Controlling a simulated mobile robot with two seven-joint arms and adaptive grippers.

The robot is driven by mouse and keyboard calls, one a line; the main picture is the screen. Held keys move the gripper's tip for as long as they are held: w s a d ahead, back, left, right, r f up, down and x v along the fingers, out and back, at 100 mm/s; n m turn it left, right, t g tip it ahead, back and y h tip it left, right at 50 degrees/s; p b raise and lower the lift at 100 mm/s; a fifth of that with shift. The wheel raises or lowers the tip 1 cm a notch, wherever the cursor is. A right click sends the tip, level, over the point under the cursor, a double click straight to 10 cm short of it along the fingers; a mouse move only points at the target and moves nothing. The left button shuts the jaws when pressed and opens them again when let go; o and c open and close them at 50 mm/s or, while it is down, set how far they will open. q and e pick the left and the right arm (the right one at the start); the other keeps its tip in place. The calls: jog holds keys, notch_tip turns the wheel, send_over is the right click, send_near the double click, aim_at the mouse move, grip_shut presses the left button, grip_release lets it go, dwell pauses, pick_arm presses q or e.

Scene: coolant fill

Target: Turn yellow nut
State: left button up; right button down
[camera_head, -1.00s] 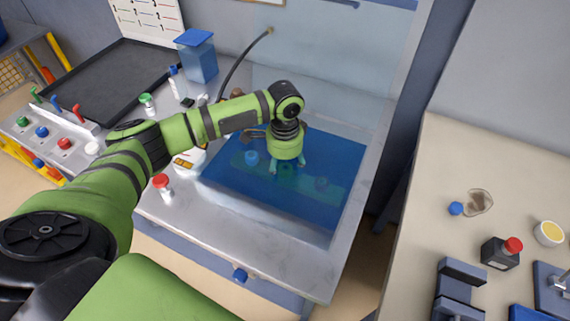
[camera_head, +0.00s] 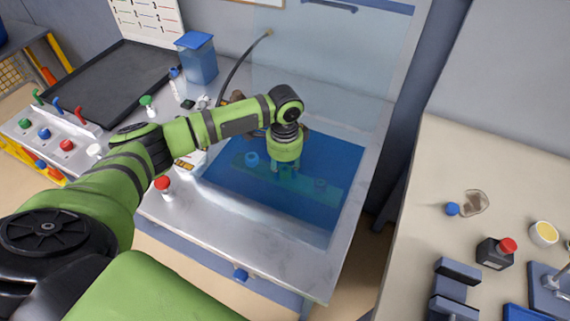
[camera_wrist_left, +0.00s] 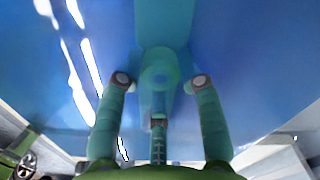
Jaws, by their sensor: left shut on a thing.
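My left gripper (camera_head: 285,168) points down inside the blue-tinted enclosure, over a long green-teal bar (camera_head: 305,183). My right gripper is not in view.
A clear pane (camera_head: 320,65) rises behind my arm. Left are a blue-lidded container (camera_head: 197,58), a black tray (camera_head: 105,80) and a red-capped vial (camera_head: 163,188).

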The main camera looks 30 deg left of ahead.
aim_at(283, 169)
pick_arm(q)
jog(key=m+p, duration=0.1)
jog(key=m, duration=0.2)
jog(key=shift+s+a+p, duration=0.1)
jog(key=shift+p, duration=0.2)
jog(key=shift+f+m+p, duration=0.1)
jog(key=shift+m+p, duration=0.25)
jog(key=shift+m, duration=0.75)
jog(key=o, duration=1.1)
jog(key=shift+o, duration=0.2)
jog(key=shift+r, duration=0.3)
notch_tip(283, 169, up, 12)
jog(key=shift+f, duration=0.25)
